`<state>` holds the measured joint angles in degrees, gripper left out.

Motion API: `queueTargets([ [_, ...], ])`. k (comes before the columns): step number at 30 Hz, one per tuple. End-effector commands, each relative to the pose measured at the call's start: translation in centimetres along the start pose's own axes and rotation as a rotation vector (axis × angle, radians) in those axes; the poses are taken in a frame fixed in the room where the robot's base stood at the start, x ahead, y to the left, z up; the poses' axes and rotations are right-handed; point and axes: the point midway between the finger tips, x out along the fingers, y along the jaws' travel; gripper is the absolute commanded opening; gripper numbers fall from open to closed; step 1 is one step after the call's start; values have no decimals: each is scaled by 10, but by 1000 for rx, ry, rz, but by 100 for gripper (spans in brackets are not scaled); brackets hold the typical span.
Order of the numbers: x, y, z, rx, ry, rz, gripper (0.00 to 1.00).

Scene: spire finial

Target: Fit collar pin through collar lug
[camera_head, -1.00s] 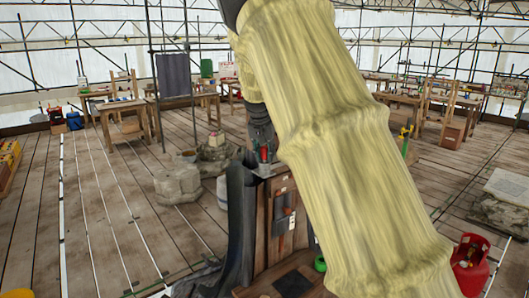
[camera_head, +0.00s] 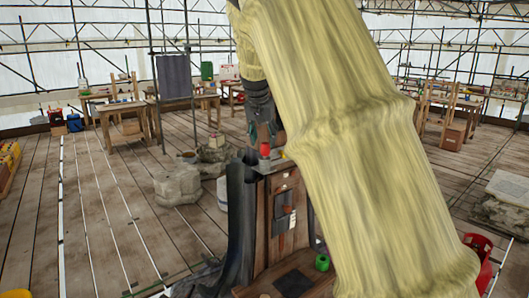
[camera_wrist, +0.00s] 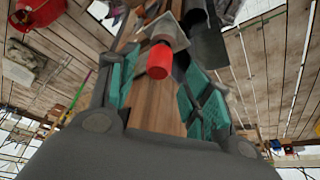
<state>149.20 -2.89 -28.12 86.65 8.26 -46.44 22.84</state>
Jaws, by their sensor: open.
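A red cylinder (camera_head: 265,149) stands on top of a wooden cabinet (camera_head: 258,205); I cannot tell whether it is the collar pin's head. In the wrist view the red cylinder (camera_wrist: 158,60) shows between and beyond the teal finger pads, by a pale grey block (camera_wrist: 163,30). My gripper (camera_head: 264,131) is just above the cabinet top, pointing down. In the wrist view my gripper (camera_wrist: 155,88) has its fingers wide apart with nothing held. I cannot make out the collar lug or any hole in either view.
A dark grey draped cloth (camera_head: 240,225) hangs at the cabinet's left. A green roll (camera_head: 322,262) lies on its low ledge. A red container (camera_head: 478,255) stands at the right. Stone blocks (camera_head: 178,187) sit on the floor behind.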

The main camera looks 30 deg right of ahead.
Motion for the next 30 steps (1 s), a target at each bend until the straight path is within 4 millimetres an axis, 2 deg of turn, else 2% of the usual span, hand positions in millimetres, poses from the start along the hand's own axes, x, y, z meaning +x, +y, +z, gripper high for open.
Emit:
queueTargets([
  [6, -36, 0, 1, 0, 2, -1, 50],
  [12, -59, 0, 1, 0, 0, 0, 50],
  [18, -67, 0, 0, 0, 0, 1, 50],
  [30, -67, 0, 0, 0, -1, 1, 50],
])
